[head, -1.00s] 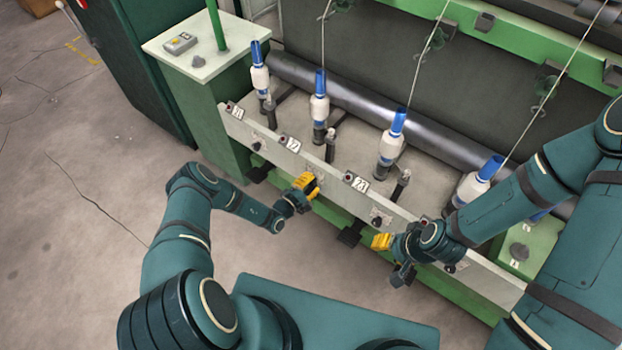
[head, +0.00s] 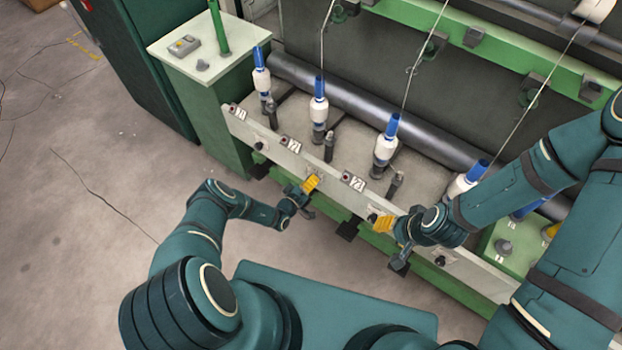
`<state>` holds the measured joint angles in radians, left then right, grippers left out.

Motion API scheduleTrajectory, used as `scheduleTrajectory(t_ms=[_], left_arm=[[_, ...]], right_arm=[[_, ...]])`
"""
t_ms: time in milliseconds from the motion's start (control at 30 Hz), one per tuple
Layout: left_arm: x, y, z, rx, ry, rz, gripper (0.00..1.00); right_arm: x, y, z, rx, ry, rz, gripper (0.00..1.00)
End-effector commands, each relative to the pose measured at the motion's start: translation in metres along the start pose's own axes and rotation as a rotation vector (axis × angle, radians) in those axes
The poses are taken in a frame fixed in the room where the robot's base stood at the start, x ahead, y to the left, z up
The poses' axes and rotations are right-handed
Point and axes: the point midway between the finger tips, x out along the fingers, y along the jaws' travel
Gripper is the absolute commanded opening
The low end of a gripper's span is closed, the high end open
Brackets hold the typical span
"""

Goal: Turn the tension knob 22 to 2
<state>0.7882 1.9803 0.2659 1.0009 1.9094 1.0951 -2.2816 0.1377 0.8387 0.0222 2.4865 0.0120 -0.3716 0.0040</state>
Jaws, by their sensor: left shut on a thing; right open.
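The front rail (head: 262,140) of the green machine carries number plates, a dark button by each plate, and a small tension knob below it. The plate for 22 (head: 290,145) is left of centre. My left gripper (head: 312,183), with yellow fingers, is shut at the rail just below and right of this plate, on tension knob 22. The fingers hide the knob, so its setting cannot be read. My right gripper (head: 382,222) is open, its yellow fingers close to the rail beside the knob under plate 23 (head: 353,181). Whether it touches anything is unclear.
White bobbins with blue tops (head: 318,104) stand on spindles behind the rail, threads running upward. A grey roller (head: 350,112) lies behind them. A green cabinet (head: 180,60) with a small control box (head: 184,46) stands at left.

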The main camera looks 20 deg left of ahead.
Motion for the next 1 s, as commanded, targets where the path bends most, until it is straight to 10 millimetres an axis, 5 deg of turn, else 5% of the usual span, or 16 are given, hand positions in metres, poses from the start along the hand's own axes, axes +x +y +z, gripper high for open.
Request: scheduleTrajectory(t_ms=[867, 900, 967, 1000], left_arm=[[0.0006, -0.0003, 0.0008, 0.161, 0.011, -0.005, 0.00], [0.0006, -0.0003, 0.0008, 0.161, 0.011, -0.006, 0.41], [0.0006, -0.0003, 0.0007, 0.161, 0.011, -0.005, 0.62], [0.0005, -0.0003, 0.0006, 0.161, 0.011, -0.005, 0.65]], right_arm=[[-0.0121, -0.0037, -0.0011, 0.000, -0.001, -0.002, 0.47], [-0.0121, -0.0037, -0.0012, 0.000, -0.001, -0.002, 0.47], [-0.0121, -0.0037, -0.0012, 0.001, -0.001, -0.002, 0.47], [-0.0121, -0.0037, -0.0012, 0.001, -0.001, -0.002, 0.47]])
